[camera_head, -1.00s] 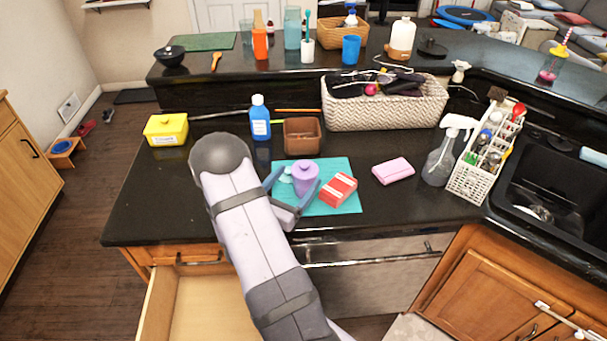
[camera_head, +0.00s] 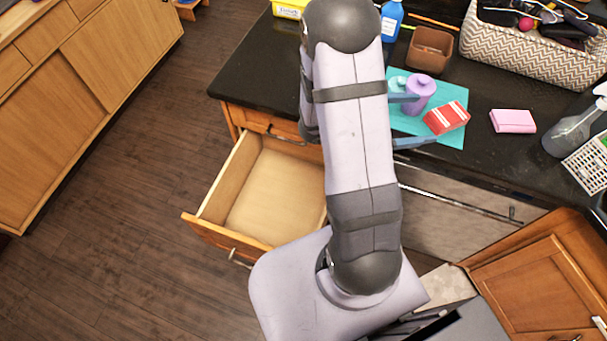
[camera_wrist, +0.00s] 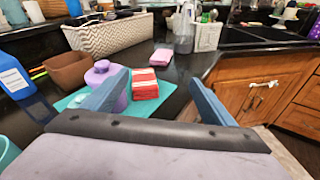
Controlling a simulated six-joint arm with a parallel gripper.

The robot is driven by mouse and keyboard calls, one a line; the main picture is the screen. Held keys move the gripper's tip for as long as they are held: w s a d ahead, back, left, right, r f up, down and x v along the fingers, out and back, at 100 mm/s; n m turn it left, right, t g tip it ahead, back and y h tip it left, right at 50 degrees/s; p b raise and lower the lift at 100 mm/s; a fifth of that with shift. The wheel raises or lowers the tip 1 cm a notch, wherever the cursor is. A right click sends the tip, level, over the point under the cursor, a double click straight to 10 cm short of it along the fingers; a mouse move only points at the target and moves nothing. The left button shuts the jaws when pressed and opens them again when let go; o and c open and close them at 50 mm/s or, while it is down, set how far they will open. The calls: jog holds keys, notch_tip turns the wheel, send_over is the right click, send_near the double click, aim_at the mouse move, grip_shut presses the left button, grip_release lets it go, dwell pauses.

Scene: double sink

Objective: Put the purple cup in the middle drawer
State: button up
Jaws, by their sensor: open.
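The lidded purple cup (camera_head: 421,94) stands upright on a teal mat (camera_head: 449,138) on the black counter. In the wrist view the purple cup (camera_wrist: 101,76) is partly hidden behind my left blue finger, outside the gap between the fingers. My gripper (camera_head: 424,120) is open and empty, close to the cup on its near side; its spread fingers also show in the wrist view (camera_wrist: 157,77). I cannot tell whether a finger touches the cup. A wooden drawer (camera_head: 275,190) below the counter is pulled open and looks empty; my arm hides its right side.
A red-and-white box (camera_head: 446,118) sits right of the cup on the mat. A small teal item (camera_head: 397,84) is just left of the cup. A brown container (camera_head: 429,50), blue bottle (camera_head: 391,20), pink item (camera_head: 513,121) and woven basket (camera_head: 535,50) stand around.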

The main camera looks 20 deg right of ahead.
jog(key=s+a+f+m+g+y, duration=0.25)
jog(key=s+a+m+y, duration=0.5)
jog(key=a, duration=0.55)
jog(key=w+a+m+t+y, duration=0.2)
jog(key=a+m+y, duration=0.1)
jog(key=a, duration=0.5)
jog(key=w+a+m+t+y, duration=0.2)
jog(key=a+m+t+y, duration=0.1)
jog(key=a, duration=0.5)
jog(key=shift+w+a+f+y, duration=0.35)
jog(key=shift+f+y, duration=0.1)
jog(key=shift+y, duration=0.4)
jog(key=shift+w+a+r+m, duration=0.15)
jog(key=shift+w+a+m, duration=0.05)
jog(key=shift+a+m, duration=0.2)
jog(key=shift+c, duration=0.4)
